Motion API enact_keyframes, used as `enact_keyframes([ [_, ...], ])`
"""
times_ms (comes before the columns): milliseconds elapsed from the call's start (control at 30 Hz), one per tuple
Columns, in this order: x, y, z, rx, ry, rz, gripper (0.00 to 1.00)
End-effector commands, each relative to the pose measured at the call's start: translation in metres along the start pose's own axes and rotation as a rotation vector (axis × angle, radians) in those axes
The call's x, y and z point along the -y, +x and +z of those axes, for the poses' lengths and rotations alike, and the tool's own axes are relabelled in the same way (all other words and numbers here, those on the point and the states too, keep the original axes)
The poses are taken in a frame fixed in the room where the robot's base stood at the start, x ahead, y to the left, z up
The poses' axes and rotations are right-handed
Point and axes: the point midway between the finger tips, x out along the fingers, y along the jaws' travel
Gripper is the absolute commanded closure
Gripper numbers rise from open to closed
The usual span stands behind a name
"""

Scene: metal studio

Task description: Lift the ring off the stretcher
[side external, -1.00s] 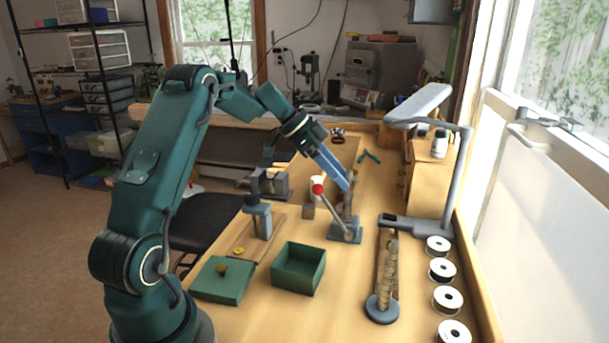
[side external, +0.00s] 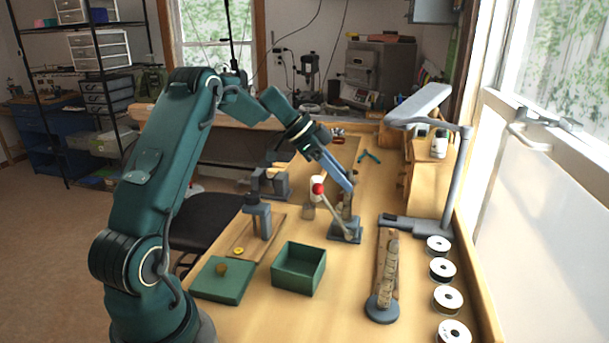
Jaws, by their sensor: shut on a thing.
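The stretcher (side external: 345,233) stands on the bench right of centre. It has a grey base, an upright post and a lever with a red knob (side external: 318,188) leaning to the left. My gripper (side external: 351,187) reaches down from the upper left, with its blue-grey fingers at the top of the post. The fingers are shut on the ring, which is too small and too covered by them to make out. I cannot tell whether the ring is still around the post.
A stepped ring stick (side external: 388,262) stands to the right in front of the stretcher. An open green box (side external: 299,281) and its lid (side external: 222,283) lie front left. A small press (side external: 260,218) stands left. Several spools (side external: 442,270) and a lamp (side external: 452,190) line the right.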

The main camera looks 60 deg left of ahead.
Motion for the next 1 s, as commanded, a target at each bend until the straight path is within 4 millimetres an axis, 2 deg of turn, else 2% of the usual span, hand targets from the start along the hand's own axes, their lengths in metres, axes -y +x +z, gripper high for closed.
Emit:
enact_keyframes([
  [267,0.000,-0.003,-0.002,-0.001,0.001,-0.002,1.00],
  [600,0.000,-0.015,-0.013,-0.001,0.001,-0.001,1.00],
  [1000,0.000,-0.017,-0.015,0.000,0.001,-0.001,1.00],
])
